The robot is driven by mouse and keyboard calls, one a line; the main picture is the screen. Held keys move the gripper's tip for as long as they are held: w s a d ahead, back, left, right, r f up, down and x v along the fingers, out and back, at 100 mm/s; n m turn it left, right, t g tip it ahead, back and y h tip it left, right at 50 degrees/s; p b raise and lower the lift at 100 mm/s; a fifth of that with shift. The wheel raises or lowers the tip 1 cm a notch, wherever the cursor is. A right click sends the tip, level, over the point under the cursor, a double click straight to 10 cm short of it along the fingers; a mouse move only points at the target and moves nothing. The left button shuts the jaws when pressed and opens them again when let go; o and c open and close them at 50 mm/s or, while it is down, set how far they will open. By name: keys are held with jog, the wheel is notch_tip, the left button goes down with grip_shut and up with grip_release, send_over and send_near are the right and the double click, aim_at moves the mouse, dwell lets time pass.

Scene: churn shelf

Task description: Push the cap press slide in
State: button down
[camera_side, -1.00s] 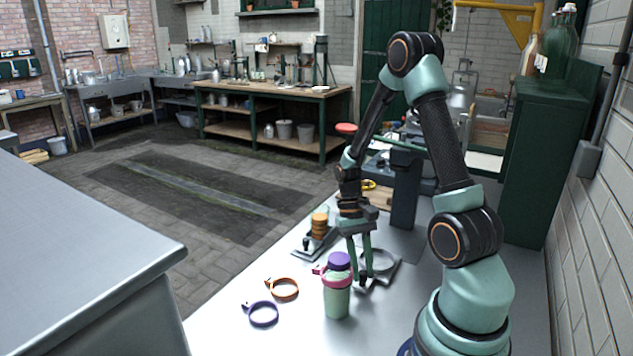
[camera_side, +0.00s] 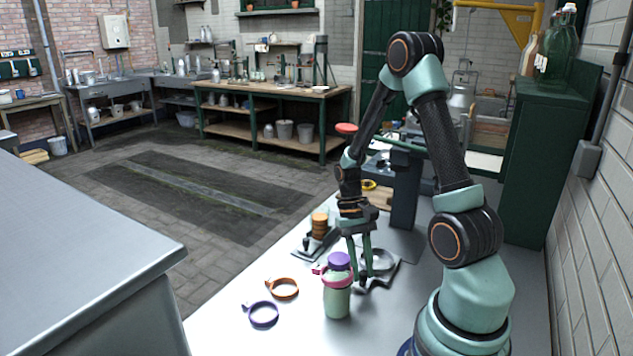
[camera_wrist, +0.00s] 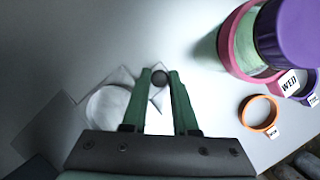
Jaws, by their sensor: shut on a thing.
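The cap press slide is a flat metal plate (camera_side: 388,273) with a round seat (camera_side: 377,261), low on the bench in front of the dark press column (camera_side: 404,190). In the wrist view the round pale seat (camera_wrist: 107,108) lies left of my fingers, partly hidden by the gripper body. My gripper (camera_side: 362,278) points down at the slide's near end. How far the slide sits under the press is hard to tell.
A pale green bottle (camera_side: 337,296) with a purple cap and pink band stands close beside my fingers. Orange (camera_side: 285,288) and purple (camera_side: 263,314) rings lie to its left. A stack of brown caps (camera_side: 319,226) stands behind. A red-knobbed lever (camera_side: 346,128) sits above.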

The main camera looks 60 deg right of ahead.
send_near(374, 264)
jog(key=shift+y, duration=0.4)
jog(key=s+f, duration=0.1)
jog(key=s+a+f, duration=0.1)
jog(key=f, duration=0.1)
jog(key=s+a+f, duration=0.1)
jog(key=shift+f, duration=0.25)
jog(key=c, duration=0.7)
grip_release()
jog(key=shift+t, duration=0.3)
jog(key=shift+a, duration=0.15)
